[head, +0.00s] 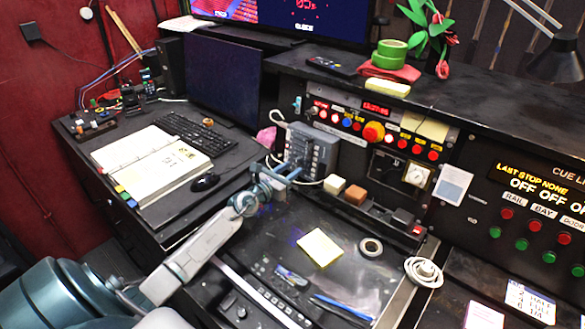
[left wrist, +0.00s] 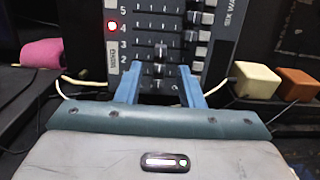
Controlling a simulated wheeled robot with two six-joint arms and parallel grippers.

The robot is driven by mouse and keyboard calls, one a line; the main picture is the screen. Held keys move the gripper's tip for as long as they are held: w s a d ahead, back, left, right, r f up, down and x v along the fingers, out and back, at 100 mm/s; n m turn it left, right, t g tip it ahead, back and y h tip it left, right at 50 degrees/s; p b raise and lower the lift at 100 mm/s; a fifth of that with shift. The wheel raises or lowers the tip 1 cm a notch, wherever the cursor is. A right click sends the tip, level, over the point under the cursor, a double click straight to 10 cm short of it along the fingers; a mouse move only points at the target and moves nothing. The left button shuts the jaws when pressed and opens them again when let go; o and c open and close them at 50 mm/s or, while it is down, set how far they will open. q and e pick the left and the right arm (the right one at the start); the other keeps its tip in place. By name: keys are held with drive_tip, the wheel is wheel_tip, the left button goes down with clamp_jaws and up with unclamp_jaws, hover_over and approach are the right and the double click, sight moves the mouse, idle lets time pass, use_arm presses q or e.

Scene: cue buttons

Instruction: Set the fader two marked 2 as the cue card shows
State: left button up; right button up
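The grey fader box (head: 312,150) stands upright behind the desk surface and fills the upper middle of the left wrist view (left wrist: 222,55). Its labels 5, 4, 3 and 2 run down its left side. A dark fader knob (left wrist: 159,70) sits near the row marked 2, between my fingers; its exact row is hard to tell. My left gripper (left wrist: 160,68) is open, its two blue fingers apart in front of the lower rows; contact is unclear. It also shows in the head view (head: 281,174). A white card (head: 530,301) with handwritten lines lies at lower right, too small to read fully. My right gripper is out of view.
A cream block (head: 334,185) and a brown block (head: 356,194) sit right of the fader box. A yellow note (head: 320,247), a tape ring (head: 370,247) and a blue pen (head: 342,307) lie on the desk. A pink object (left wrist: 42,52) is left of the box.

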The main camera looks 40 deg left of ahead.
use_arm(q)
drive_tip(key=s, duration=0.7)
drive_tip(key=shift+s+a+p, duration=0.2)
drive_tip(key=shift+a+p, duration=0.1)
drive_tip(key=shift+p, duration=0.1)
drive_tip(key=shift+s, duration=0.8)
drive_tip(key=shift+a, duration=0.1)
